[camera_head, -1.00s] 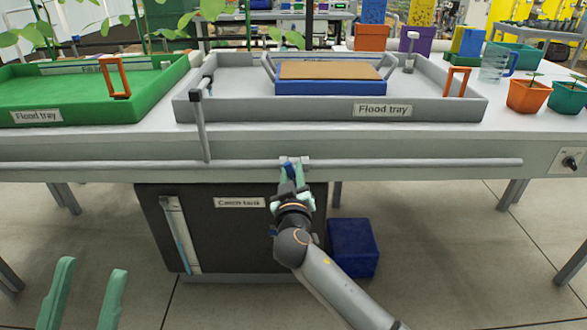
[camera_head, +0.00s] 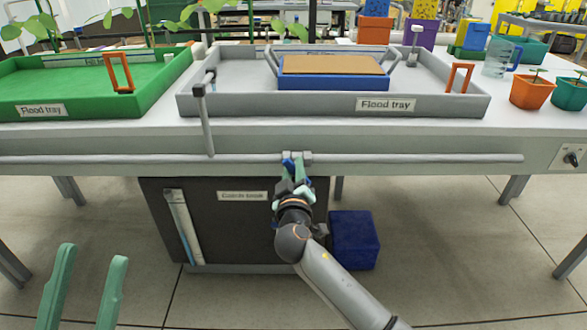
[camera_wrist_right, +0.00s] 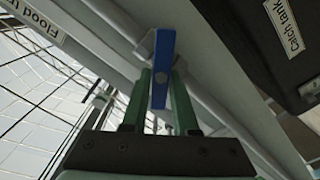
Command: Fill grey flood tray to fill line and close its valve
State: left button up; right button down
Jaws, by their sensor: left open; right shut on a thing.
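The grey flood tray (camera_head: 300,106) stands on the bench in the middle of the head view. Its floor looks grey, and I cannot make out a water level or a fill line. A blue valve lever (camera_wrist_right: 162,62) is on the pipe below the tray; it also shows small in the head view (camera_head: 287,158). My right gripper (camera_wrist_right: 161,85) is shut on the blue lever, with a green finger on each side. In the head view my right gripper (camera_head: 294,172) is at the pipe. My left gripper (camera_head: 95,252) is open and empty at the lower left.
A blue container with a brown top (camera_head: 333,82) sits in the grey tray. A green flood tray (camera_head: 90,105) stands to the left. A black catch tank (camera_head: 235,225) and a blue box (camera_head: 354,240) are under the bench. A pipe (camera_head: 420,159) runs along the front.

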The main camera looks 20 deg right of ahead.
jog(key=c, duration=0.8)
grip_release()
jog(key=shift+o, duration=0.2)
jog(key=p+v, duration=0.2)
jog(key=v, duration=1)
jog(key=shift+s, duration=0.3)
